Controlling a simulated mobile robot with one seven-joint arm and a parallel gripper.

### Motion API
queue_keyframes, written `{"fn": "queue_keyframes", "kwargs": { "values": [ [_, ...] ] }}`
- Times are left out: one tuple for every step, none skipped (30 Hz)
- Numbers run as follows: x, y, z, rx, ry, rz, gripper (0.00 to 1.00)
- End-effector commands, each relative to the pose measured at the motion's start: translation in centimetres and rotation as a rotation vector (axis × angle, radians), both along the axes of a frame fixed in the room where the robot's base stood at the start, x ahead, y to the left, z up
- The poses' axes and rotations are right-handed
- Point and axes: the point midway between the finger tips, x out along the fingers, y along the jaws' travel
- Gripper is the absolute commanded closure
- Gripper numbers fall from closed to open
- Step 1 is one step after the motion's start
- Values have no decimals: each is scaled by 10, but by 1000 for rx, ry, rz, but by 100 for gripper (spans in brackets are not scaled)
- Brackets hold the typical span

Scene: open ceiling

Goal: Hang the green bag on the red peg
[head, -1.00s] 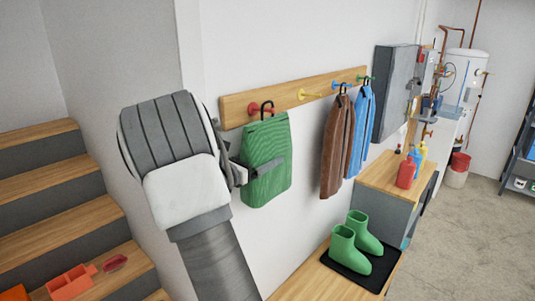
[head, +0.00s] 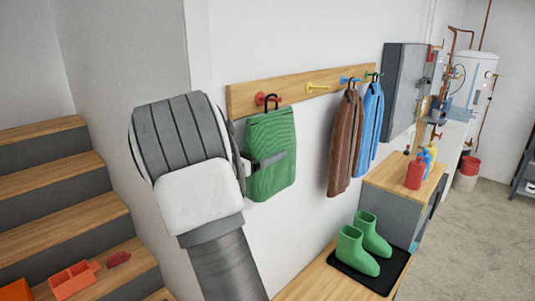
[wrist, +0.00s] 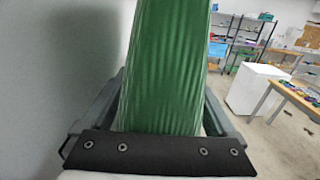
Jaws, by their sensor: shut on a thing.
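The green bag (head: 270,150) hangs upright in front of the wall, its black loop at the top. The red peg (head: 260,99) is the leftmost on the wooden rail. The loop overlaps the peg in the head view; I cannot tell whether it is around it or just in front. My gripper (head: 267,160) is shut on the bag at mid-height, one dark finger showing across its front. In the wrist view the green bag (wrist: 165,65) rises between both fingers. The loop and peg are out of that view.
The wooden rail (head: 240,99) also has a yellow peg (head: 318,87), with a brown garment (head: 345,145) and a blue garment (head: 369,125) hanging farther right. Green boots (head: 357,250) stand on a black mat below. Wooden stairs (head: 45,170) are at the left.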

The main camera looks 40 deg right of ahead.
Motion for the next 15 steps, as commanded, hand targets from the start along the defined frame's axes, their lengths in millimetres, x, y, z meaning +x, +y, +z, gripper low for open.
{"fn": "queue_keyframes", "kwargs": {
  "values": [
    [0, 0, 1, -2, -1, 0, 85],
    [0, 0, 1, -2, -1, 0, 85],
    [0, 0, 1, -2, -1, 0, 85],
    [0, 0, 1, -2, -1, 0, 85],
    [0, 0, 1, -2, -1, 0, 85],
    [0, 0, 1, -2, -1, 0, 85],
    [0, 0, 1, -2, -1, 0, 85],
    [0, 0, 1, -2, -1, 0, 85],
    [0, 0, 1, -2, -1, 0, 85],
    [0, 0, 1, -2, -1, 0, 85],
    [0, 0, 1, -2, -1, 0, 85],
    [0, 0, 1, -2, -1, 0, 85],
    [0, 0, 1, -2, -1, 0, 85],
    [0, 0, 1, -2, -1, 0, 85],
    [0, 0, 1, -2, -1, 0, 6]
  ]
}}
